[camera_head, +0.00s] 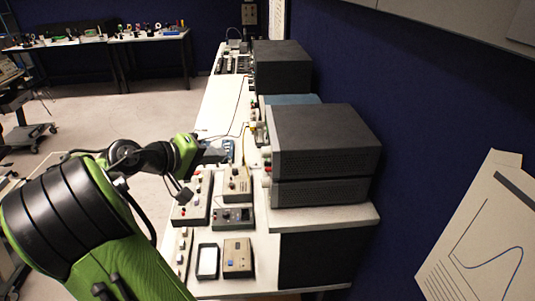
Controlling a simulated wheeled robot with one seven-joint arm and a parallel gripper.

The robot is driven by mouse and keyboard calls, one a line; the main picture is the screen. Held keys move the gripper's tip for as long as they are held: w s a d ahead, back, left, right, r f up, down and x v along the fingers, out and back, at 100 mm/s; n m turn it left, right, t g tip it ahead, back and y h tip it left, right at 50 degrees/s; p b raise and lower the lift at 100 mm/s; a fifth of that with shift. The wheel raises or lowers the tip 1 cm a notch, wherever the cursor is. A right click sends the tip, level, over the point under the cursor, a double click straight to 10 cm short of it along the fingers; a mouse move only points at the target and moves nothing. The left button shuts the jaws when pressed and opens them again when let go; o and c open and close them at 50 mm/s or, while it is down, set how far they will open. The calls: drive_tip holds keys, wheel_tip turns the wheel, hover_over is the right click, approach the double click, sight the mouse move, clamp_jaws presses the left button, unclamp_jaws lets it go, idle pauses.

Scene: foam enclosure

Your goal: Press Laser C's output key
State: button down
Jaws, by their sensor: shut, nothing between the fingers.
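Several small control boxes lie on the white bench, and their labels are too small to read, so I cannot tell which is Laser C. A long box with knobs and a red button (192,198) lies nearest my arm. A beige box with dark knobs (237,181) is to its right, and a grey-green box with a display (233,217) is below that. A beige box (238,257) is at the near end. My gripper (217,154) is small and dark beyond the green wrist, above the bench and past the boxes. It is shut and empty. Its fingertips are hard to make out.
Large dark instruments (325,142) are stacked along the bench's right side. A white-topped tray (207,261) and a narrow strip box (183,250) lie at the near end. The bench top (212,112) is largely clear farther back. A blue wall stands right.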

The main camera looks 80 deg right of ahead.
drive_tip(key=s+d+b, duration=0.1)
drive_tip(key=s+b, duration=0.1)
drive_tip(key=s, duration=0.6)
drive_tip(key=shift+d, duration=0.35)
drive_tip(key=shift+f, duration=0.1)
idle(1.4)
drive_tip(key=shift+s, duration=0.35)
drive_tip(key=shift+s+d, duration=0.15)
drive_tip(key=shift+s, duration=0.15)
idle(0.7)
drive_tip(key=shift+w, duration=0.15)
drive_tip(key=shift+w+a, duration=0.2)
drive_tip(key=shift+w, duration=0.4)
